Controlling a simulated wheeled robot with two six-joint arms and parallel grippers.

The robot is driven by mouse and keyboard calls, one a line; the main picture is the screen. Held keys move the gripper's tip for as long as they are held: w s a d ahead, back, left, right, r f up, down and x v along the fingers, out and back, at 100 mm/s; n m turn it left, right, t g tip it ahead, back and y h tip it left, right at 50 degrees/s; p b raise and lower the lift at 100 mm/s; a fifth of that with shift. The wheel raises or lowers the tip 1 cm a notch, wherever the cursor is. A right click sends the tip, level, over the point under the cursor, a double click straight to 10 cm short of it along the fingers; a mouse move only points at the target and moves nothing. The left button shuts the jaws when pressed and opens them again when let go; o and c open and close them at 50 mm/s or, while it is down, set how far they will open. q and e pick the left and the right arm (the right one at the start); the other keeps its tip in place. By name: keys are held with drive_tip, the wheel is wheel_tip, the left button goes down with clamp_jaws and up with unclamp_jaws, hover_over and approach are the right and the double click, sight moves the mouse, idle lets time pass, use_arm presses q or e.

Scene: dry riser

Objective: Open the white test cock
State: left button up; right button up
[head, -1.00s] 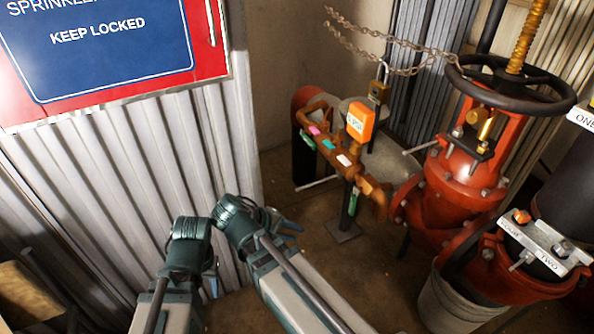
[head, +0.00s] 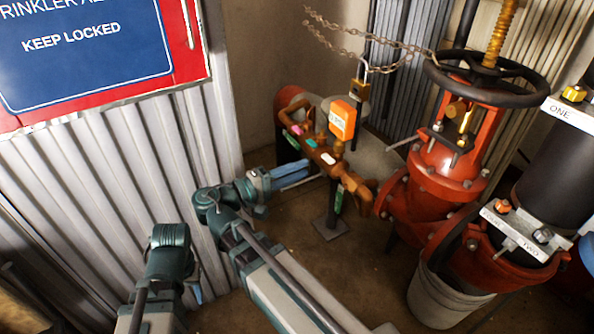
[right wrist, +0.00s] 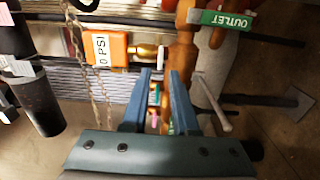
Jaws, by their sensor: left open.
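The device is an orange-brown pipe assembly with small coloured tags on its test cocks. The white tag of the white test cock (head: 327,158) sits near the assembly's middle, right of a teal tag (head: 311,143) and a pink tag (head: 296,129). My right gripper (head: 308,172) points at the assembly from the left, its blue fingers just short of the white tag. In the right wrist view its fingers (right wrist: 162,75) are apart, with nothing gripped; small tags show in the gap. My left gripper (head: 197,292) is low by the corrugated wall, mostly hidden, open.
An orange gauge tag (head: 342,119) stands above the assembly, and a green OUTLET tag (right wrist: 222,18) hangs at its outlet end. A red valve with a black handwheel (head: 485,78) is at right. A chain and padlock (head: 357,91) hang behind. Bare floor lies below.

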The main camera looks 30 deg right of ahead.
sight(325, 160)
drive_tip(key=shift+w+d, duration=0.15)
drive_tip(key=shift+d, duration=1.5)
drive_tip(key=shift+w+d, duration=0.1)
drive_tip(key=shift+d, duration=1.55)
clamp_jaws()
drive_tip(key=shift+f, duration=0.1)
drive_tip(key=n, duration=0.4)
drive_tip(key=shift+n, duration=0.4)
drive_tip(key=n, duration=0.4)
drive_tip(key=shift+n, duration=0.3)
